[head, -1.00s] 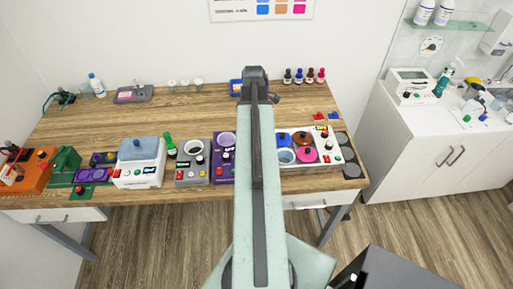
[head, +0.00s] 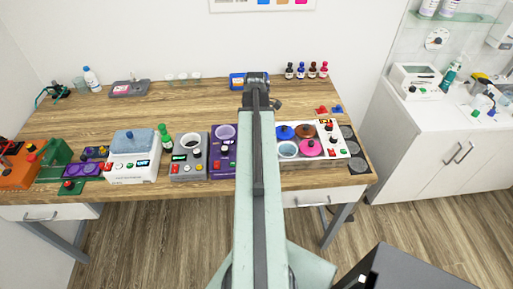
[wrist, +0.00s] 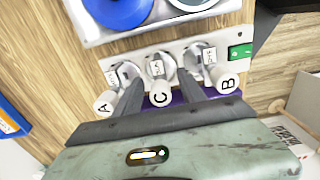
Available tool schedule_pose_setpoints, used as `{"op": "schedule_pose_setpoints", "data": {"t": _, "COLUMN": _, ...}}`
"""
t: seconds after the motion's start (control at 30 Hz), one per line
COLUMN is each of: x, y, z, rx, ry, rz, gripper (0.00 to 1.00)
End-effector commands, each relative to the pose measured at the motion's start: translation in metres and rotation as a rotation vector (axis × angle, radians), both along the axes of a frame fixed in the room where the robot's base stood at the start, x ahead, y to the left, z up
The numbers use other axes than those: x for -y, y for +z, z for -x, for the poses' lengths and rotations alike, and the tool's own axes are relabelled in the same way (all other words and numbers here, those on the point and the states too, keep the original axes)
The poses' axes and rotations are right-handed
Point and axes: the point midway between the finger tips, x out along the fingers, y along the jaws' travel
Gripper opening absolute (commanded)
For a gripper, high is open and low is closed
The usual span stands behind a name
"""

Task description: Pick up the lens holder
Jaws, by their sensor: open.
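My gripper (wrist: 160,78) shows in the wrist view with its two dark fingers apart. One finger is on each side of a white piece marked C (wrist: 160,96); I cannot tell whether they touch it. A piece marked A (wrist: 104,103) is to its left and one marked B (wrist: 228,84) to its right. All three stand at a light grey rack (wrist: 140,55). I cannot tell which thing is the lens holder. In the head view my arm's end (head: 256,85) is over the table's back half, and the fingertips are hidden.
A purple device (head: 222,160), grey device (head: 189,165) and white device (head: 132,165) line the table's (head: 190,115) front left of my arm. A white tray with coloured lids (head: 330,148) is on the right. Small bottles (head: 307,71) stand behind. The back middle tabletop is mostly clear.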

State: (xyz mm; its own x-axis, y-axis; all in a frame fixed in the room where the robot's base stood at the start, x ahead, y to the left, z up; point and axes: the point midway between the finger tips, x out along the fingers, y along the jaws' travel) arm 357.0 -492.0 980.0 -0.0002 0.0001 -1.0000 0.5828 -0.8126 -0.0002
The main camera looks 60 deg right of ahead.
Motion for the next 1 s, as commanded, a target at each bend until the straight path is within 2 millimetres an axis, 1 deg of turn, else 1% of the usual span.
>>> {"op": "schedule_pose_setpoints", "data": {"t": 0.13, "x": 0.0001, "y": 0.0021, "z": 0.0002, "rx": 0.000, "ry": 0.000, "rz": 0.000, "gripper": 0.48}}
{"op": "schedule_pose_setpoints", "data": {"t": 0.17, "x": 0.0002, "y": 0.0022, "z": 0.0002, "rx": 0.000, "ry": 0.000, "rz": 0.000, "gripper": 0.42}}
{"op": "schedule_pose_setpoints", "data": {"t": 0.2, "x": 0.0002, "y": 0.0022, "z": 0.0002, "rx": 0.000, "ry": 0.000, "rz": 0.000, "gripper": 0.31}}
{"op": "schedule_pose_setpoints", "data": {"t": 0.27, "x": 0.0002, "y": 0.0022, "z": 0.0002, "rx": 0.000, "ry": -0.001, "rz": 0.000, "gripper": 0.14}}
{"op": "schedule_pose_setpoints", "data": {"t": 0.3, "x": 0.0002, "y": 0.0022, "z": 0.0003, "rx": 0.000, "ry": -0.001, "rz": 0.000, "gripper": 0.03}}
{"op": "schedule_pose_setpoints", "data": {"t": 0.33, "x": 0.0002, "y": 0.0022, "z": 0.0003, "rx": 0.000, "ry": -0.001, "rz": 0.000, "gripper": 0.00}}
{"op": "schedule_pose_setpoints", "data": {"t": 1.0, "x": 0.0006, "y": 0.0022, "z": 0.0008, "rx": 0.000, "ry": -0.002, "rz": 0.000, "gripper": 0.00}}
